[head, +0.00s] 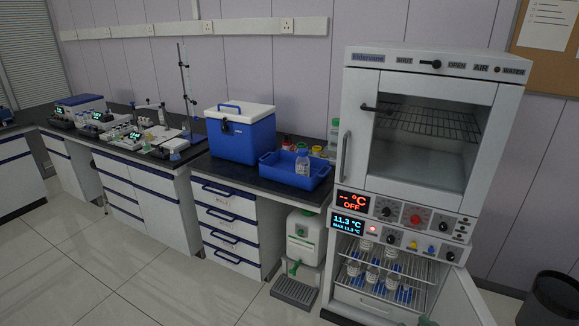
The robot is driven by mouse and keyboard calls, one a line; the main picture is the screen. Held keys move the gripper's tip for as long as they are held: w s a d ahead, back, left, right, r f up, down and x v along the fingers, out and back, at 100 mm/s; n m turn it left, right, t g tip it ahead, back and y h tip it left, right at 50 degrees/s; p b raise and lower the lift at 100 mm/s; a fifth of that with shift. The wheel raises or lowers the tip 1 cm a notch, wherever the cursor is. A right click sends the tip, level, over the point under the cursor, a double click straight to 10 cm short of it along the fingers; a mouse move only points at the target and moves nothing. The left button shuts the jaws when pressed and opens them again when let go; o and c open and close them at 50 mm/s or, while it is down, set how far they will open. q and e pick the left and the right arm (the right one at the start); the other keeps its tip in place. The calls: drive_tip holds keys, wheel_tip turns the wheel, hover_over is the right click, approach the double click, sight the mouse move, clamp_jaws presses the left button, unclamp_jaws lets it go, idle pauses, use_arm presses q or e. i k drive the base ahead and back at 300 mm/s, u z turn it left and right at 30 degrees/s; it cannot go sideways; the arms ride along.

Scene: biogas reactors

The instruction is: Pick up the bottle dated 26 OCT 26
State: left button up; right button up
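A small clear bottle with a white and blue label (302,163) stands upright in the blue tray (268,164) on the dark bench. Several similar white-and-blue bottles (372,274) stand on wire racks in the open lower compartment of the tall white cabinet (352,130). The dates on all the labels are too small to read, so I cannot tell which bottle reads 26 OCT 26. Neither of my grippers can be made out in the head view.
The lower cabinet door (465,299) stands open to the right. The upper glass door (425,140) is shut. A blue cool box (240,138) is beside the tray. A white canister (304,238) stands under the bench. A dark bin (550,300) is at right. Floor at front left is clear.

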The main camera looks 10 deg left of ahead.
sight(302, 162)
drive_tip(key=u, duration=0.9)
drive_tip(key=i, duration=2.2)
drive_tip(key=z, duration=0.95)
drive_tip(key=i, duration=0.65)
drive_tip(key=z, duration=0.05)
